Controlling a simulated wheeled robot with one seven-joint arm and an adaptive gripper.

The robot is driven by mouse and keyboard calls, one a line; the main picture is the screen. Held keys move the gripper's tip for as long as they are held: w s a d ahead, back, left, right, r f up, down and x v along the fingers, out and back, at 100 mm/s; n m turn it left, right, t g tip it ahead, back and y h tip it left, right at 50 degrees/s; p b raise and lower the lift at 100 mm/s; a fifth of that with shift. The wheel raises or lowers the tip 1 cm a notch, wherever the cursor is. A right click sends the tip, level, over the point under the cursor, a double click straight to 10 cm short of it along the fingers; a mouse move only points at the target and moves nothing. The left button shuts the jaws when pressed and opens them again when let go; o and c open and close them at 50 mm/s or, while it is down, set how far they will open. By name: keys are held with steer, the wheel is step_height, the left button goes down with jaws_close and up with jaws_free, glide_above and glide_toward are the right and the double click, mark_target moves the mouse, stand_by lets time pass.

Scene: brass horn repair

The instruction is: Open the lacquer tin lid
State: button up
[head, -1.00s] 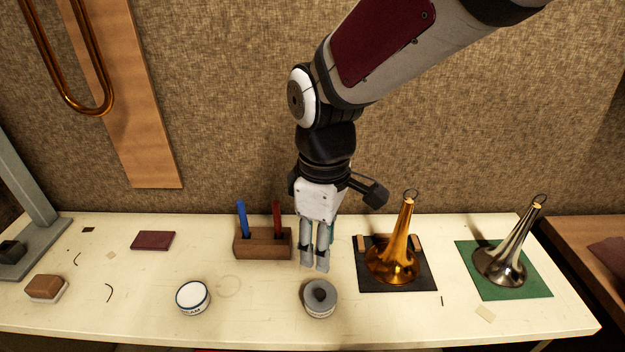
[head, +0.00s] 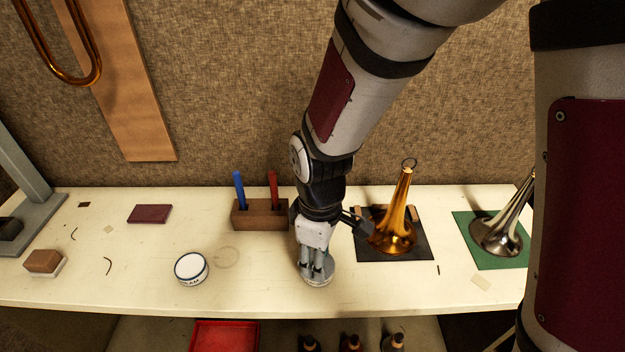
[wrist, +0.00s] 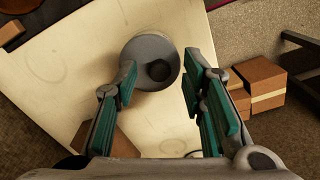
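The round grey tin (head: 320,284) with a lid stands near the front edge of the bench, mostly hidden behind my fingers in the head view. In the wrist view its grey lid (wrist: 145,48) is on, with a dark round knob (wrist: 159,70) in the middle. My gripper (head: 316,274) points down at the tin. In the wrist view my gripper (wrist: 160,82) is open, with the green-padded fingers apart on either side of the knob. Nothing is held. I cannot tell how far the fingertips are above the lid.
A white tin (head: 190,268) stands to the left. A wooden block (head: 260,216) with blue and red tools stands behind. A brass bell (head: 395,232) on a dark mat and a silver bell (head: 497,235) on a green mat stand right. A red tray (head: 225,336) sits below the bench.

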jaws_close()
steer(key=shift+w, duration=0.15)
steer(key=g+b, duration=0.1)
steer(key=w+r+g, duration=0.1)
steer(key=g, duration=0.1)
steer(key=w+g+b, duration=0.1)
steer(key=shift+w+r+g+b, duration=0.2)
steer(key=shift+w+g+b, duration=0.1)
steer(key=shift+g, duration=0.1)
steer(key=shift+w+r+g+b, duration=0.15)
steer(key=shift+w+g+b, duration=0.4)
steer(key=shift+g, duration=0.5)
steer(key=shift+w+r+g+b, duration=0.15)
steer(key=shift+w+g+b, duration=0.4)
steer(key=shift+g, duration=0.5)
